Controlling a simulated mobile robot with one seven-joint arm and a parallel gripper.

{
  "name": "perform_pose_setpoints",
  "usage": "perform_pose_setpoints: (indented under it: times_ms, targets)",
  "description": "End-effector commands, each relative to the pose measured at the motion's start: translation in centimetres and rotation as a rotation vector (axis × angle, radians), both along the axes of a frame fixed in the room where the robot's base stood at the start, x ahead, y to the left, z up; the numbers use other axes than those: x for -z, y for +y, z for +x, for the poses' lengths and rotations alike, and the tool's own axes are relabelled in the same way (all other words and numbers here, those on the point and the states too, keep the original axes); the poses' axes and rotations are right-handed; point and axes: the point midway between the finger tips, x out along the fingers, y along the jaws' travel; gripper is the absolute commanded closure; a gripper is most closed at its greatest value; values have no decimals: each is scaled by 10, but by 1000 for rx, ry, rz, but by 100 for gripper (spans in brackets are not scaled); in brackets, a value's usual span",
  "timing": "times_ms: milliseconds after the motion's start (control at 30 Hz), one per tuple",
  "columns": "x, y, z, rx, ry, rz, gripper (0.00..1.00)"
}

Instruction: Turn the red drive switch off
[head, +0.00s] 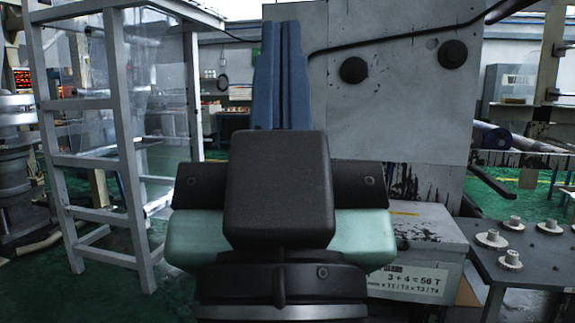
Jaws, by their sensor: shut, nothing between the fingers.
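My gripper (281,28) fills the middle of the head view. Its two blue fingers point up and lie together with nothing between them. Its dark body and pale green sides hide much of what is behind it. No red drive switch can be made out. A large grey machine panel (400,110) stands behind and to the right of the fingers. It carries two round black knobs, one at left (354,69) and one at right (453,54). I cannot tell how far the fingers are from the panel.
A grey metal frame (118,130) stands at left on the green floor. A grey box (430,228) with a printed label sits below the panel. At right, a dark table (530,268) bears several pale round knobs. Dark rollers (497,136) show behind it.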

Motion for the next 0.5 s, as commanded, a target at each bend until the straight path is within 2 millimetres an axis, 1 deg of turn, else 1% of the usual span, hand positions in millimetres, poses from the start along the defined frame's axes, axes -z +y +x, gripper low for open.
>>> perform_pose_setpoints:
  times_ms: [33,500]
  targets:
    - [-37,0,0,0,0,0,100]
    - [-196,0,0,-1,0,0,100]
